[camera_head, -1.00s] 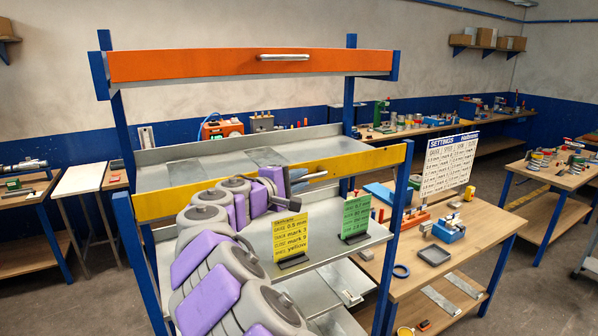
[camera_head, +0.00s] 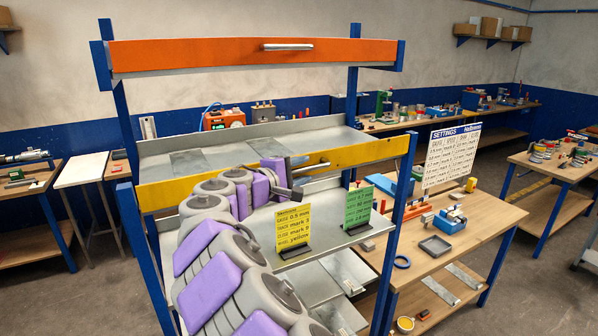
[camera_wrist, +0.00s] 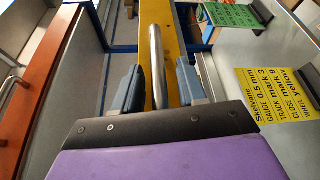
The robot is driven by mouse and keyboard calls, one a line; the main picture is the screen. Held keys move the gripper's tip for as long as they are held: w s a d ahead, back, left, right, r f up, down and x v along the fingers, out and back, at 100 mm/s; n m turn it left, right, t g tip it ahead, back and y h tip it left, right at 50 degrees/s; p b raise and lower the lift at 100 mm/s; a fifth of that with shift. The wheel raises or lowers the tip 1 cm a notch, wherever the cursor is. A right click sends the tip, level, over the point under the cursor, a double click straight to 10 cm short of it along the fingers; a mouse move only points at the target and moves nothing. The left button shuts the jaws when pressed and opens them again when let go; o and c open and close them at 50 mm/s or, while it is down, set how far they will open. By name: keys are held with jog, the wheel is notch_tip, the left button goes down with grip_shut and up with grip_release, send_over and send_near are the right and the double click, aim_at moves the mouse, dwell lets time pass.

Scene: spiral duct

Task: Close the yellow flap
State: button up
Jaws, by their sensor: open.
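The yellow flap (camera_head: 362,156) is a long yellow panel across the front of the middle shelf of a blue-post rack, with a silver bar handle (camera_head: 312,167). In the wrist view the flap (camera_wrist: 178,50) runs away behind the handle (camera_wrist: 156,62). My gripper (camera_wrist: 157,88) is open, with one blue-grey finger on each side of the handle. Both fingers look apart from the bar. In the head view my gripper (camera_head: 290,184) is at the handle's left end, partly hidden by my arm.
An orange flap (camera_head: 210,55) with its own handle spans the rack's top. A yellow card (camera_head: 293,228) and a green card (camera_head: 358,208) stand on the shelf below the yellow flap. A workbench (camera_head: 480,235) with tools stands to the right.

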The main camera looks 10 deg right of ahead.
jog(key=b+v, duration=0.1)
jog(key=v, duration=1.6)
jog(key=shift+a+b, duration=0.25)
jog(key=shift+b, duration=0.1)
jog(key=shift+s, duration=0.1)
